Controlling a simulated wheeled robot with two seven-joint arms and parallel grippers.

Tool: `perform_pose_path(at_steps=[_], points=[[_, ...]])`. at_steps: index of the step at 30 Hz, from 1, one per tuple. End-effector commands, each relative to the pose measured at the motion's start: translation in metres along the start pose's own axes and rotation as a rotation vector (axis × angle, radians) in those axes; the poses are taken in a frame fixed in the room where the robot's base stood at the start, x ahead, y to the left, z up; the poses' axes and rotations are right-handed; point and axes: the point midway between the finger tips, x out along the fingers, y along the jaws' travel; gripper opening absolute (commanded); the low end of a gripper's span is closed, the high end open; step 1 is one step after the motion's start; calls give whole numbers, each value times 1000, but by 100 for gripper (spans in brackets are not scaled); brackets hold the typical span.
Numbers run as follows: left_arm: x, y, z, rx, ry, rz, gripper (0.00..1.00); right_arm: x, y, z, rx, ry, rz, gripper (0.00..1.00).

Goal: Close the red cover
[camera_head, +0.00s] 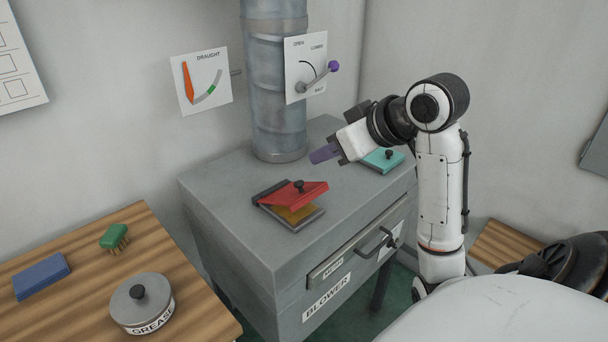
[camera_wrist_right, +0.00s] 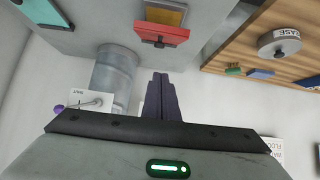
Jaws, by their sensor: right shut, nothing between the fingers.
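The red cover (camera_head: 297,195) is a hinged lid with a dark knob, tilted part-way open above a yellowish opening in a grey frame (camera_head: 308,221) on top of the grey blower cabinet (camera_head: 230,215). The red cover also shows in the right wrist view (camera_wrist_right: 162,33), at the top centre. My right gripper (camera_head: 318,155) is above the cabinet, behind and to the right of the red cover, apart from it. Its purple-grey fingers are together and empty, as the right wrist view (camera_wrist_right: 160,80) shows. My left gripper is not in view.
A teal cover (camera_head: 383,161) with a knob lies on the cabinet beyond my right gripper. A grey pipe (camera_head: 278,90) rises at the back, with a lever (camera_head: 318,78) beside it. A wooden table (camera_head: 75,262) at left holds a grease tin (camera_head: 142,305).

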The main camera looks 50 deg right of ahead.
Motion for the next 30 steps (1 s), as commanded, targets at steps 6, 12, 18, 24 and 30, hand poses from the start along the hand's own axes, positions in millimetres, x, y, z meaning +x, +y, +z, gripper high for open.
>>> perform_pose_path(at_steps=[6,12,18,24,30], points=[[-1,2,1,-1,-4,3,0,-10,8,-15,12,43,-8,0],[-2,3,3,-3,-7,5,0,18,6,-15,12,37,-12,0],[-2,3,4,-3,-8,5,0,63,6,-16,11,36,-9,0],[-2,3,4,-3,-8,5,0,91,7,-3,12,35,-6,0],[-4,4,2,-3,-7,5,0,96,7,16,9,38,-5,0]])
